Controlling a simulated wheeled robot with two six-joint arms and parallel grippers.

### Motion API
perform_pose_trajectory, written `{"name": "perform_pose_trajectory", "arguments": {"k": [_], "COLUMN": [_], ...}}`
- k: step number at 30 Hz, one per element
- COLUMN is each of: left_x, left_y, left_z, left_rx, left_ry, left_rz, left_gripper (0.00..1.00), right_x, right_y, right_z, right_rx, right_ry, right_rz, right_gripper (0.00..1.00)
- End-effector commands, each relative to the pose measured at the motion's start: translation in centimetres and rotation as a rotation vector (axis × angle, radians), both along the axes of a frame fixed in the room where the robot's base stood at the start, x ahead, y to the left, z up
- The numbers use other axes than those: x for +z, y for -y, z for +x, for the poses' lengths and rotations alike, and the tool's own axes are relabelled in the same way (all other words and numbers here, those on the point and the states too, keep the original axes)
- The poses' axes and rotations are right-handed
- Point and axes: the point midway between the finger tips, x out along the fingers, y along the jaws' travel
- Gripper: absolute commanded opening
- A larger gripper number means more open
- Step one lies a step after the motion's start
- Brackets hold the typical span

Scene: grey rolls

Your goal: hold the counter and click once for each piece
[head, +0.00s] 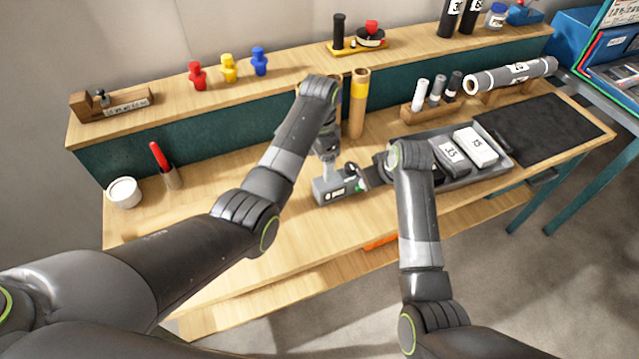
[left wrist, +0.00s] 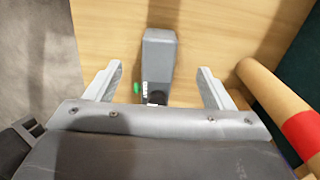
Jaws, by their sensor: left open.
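A grey box-shaped device (head: 335,189) with a small white window and a green part, which looks like the counter, lies on the bench. It also shows in the left wrist view (left wrist: 158,55). My left gripper (head: 328,170) is above it, pointing down. In the left wrist view its open fingers stand either side of the device, with gaps on both sides. My right gripper (head: 366,180) is close to the device's right end; its fingers are too small and hidden to read. Red (head: 197,76), yellow (head: 229,68) and blue (head: 259,61) pieces stand on the shelf.
An upright cardboard tube (head: 358,104) stands just behind my left gripper. A white jar (head: 123,192) and a red-handled tool (head: 160,157) are at left. The left front bench is clear.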

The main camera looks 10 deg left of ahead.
Motion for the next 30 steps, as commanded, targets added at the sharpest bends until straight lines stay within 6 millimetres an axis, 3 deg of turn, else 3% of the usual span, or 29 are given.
{"name": "perform_pose_trajectory", "arguments": {"k": [9, 16, 30], "left_x": [-6.3, -9.6, -12.2], "left_y": [0.0, -0.1, 0.0], "left_z": [-0.1, -0.1, 0.0], "left_rx": [0.0, 0.0, 0.0], "left_ry": [-0.004, -0.002, 0.0], "left_rz": [0.001, 0.001, 0.0], "left_gripper": [0.75, 0.75, 0.75], "right_x": [0.0, 0.0, 0.0], "right_y": [0.0, 0.0, 0.0], "right_z": [0.0, 0.0, 0.0], "right_rx": [0.0, 0.0, 0.0], "right_ry": [0.0, 0.0, 0.0], "right_rz": [0.0, 0.0, 0.0], "right_gripper": [0.36, 0.36, 0.36]}}
